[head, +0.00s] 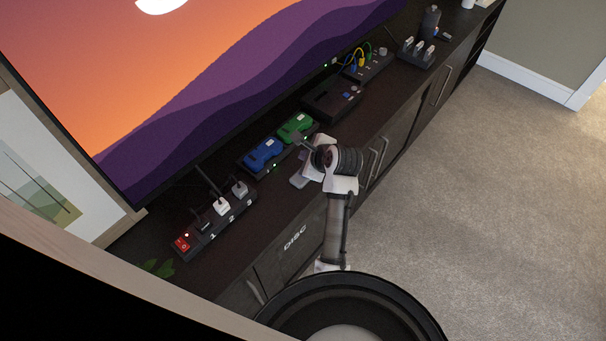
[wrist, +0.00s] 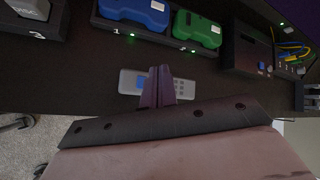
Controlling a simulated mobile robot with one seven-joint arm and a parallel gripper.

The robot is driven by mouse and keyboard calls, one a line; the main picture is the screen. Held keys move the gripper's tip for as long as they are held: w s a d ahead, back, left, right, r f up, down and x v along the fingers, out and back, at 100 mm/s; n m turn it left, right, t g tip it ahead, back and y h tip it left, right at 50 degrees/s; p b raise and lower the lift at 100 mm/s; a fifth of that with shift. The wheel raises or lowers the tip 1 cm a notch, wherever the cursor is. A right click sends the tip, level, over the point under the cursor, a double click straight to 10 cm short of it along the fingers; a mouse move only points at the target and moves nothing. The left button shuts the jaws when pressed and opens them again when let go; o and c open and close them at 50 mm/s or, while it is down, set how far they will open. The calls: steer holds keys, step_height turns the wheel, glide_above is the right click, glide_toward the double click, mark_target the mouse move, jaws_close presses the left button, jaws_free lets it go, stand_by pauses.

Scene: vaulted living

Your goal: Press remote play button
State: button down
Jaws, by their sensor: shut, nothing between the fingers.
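A light grey remote (wrist: 186,88) lies flat on the dark cabinet top, in the middle of the wrist view. A blue patch shows on its left part, and small dark buttons show on its right part. My gripper (wrist: 160,70) is shut and empty. Its fingers cross over the middle of the remote and hide that part; I cannot tell whether they touch it. In the head view my gripper (head: 299,141) is over the cabinet near the game controllers. The remote is largely hidden there by my arm.
A blue controller (wrist: 135,10) and a green controller (wrist: 196,30) sit in a dock just behind the remote. A black box (head: 332,99) stands to the right, a power strip (head: 216,229) to the left. The large TV (head: 200,80) rises behind. Carpet in front is clear.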

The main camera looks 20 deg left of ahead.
step_height(320, 180, down, 4)
steer(key=b, duration=0.3)
steer(key=shift+r, duration=0.15)
steer(key=shift+f, duration=0.85)
steer(key=shift+f, duration=0.1)
stand_by(1.0)
steer(key=shift+f, duration=0.35)
steer(key=shift+f+p, duration=0.3)
steer(key=shift+f, duration=0.05)
stand_by(0.6)
steer(key=shift+r, duration=0.15)
steer(key=shift+r+p, duration=0.7)
steer(key=shift+p, duration=0.5)
